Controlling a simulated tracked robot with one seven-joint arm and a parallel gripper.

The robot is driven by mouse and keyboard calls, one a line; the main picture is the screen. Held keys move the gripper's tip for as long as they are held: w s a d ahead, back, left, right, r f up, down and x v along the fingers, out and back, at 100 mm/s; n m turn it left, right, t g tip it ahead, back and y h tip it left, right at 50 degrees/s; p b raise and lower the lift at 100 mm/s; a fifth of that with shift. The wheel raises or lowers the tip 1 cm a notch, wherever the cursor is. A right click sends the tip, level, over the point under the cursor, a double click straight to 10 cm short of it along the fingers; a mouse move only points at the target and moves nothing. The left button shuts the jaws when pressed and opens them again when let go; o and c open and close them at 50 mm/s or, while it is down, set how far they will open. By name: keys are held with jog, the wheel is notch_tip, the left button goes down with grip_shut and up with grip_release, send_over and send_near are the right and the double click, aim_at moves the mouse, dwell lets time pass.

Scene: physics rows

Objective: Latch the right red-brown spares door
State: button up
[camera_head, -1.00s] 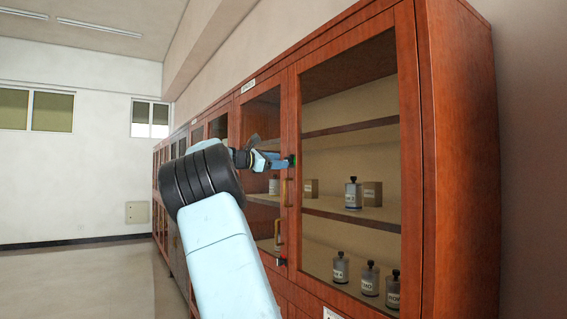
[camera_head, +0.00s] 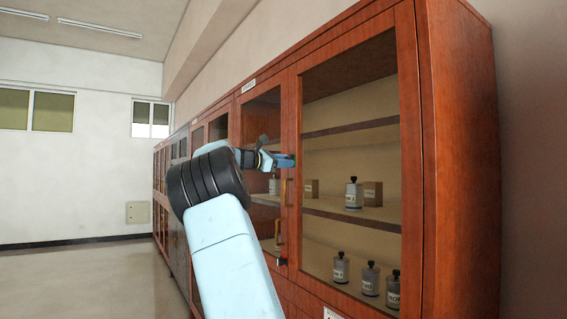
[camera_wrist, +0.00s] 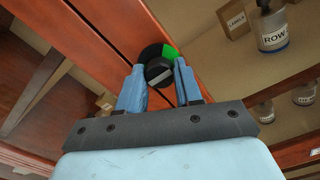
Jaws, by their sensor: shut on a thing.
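The right red-brown door (camera_head: 408,140) has a wooden frame around a glass pane and looks closed, level with the left door (camera_head: 262,92). A round black latch knob (camera_wrist: 158,70) with a pale bar and a green sector (camera_wrist: 171,52) sits on the wood near the meeting edge. In the wrist view, the two blue fingers of my gripper (camera_wrist: 159,84) stand on either side of the knob and are shut on it. In the head view, my gripper (camera_head: 287,160) is at the green mark; the knob itself is mostly hidden there.
A brass-coloured handle (camera_head: 287,192) is just below my gripper. A red-marked fitting (camera_head: 282,261) is lower on the doors' meeting edge. Bottles (camera_head: 353,194) and small boxes (camera_head: 372,193) stand on shelves behind the glass. The floor (camera_head: 80,275) at left is clear.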

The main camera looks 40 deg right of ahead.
jog(key=c, duration=0.4)
jog(key=shift+o, duration=0.2)
jog(key=shift+m, duration=0.4)
jog(key=m, duration=0.7)
jog(key=shift+f+m, duration=0.1)
jog(key=shift+m, duration=0.2)
jog(key=m, duration=0.4)
jog(key=shift+m, duration=0.3)
jog(key=m, duration=0.4)
jog(key=shift+f+m, duration=0.15)
jog(key=shift+m, duration=0.25)
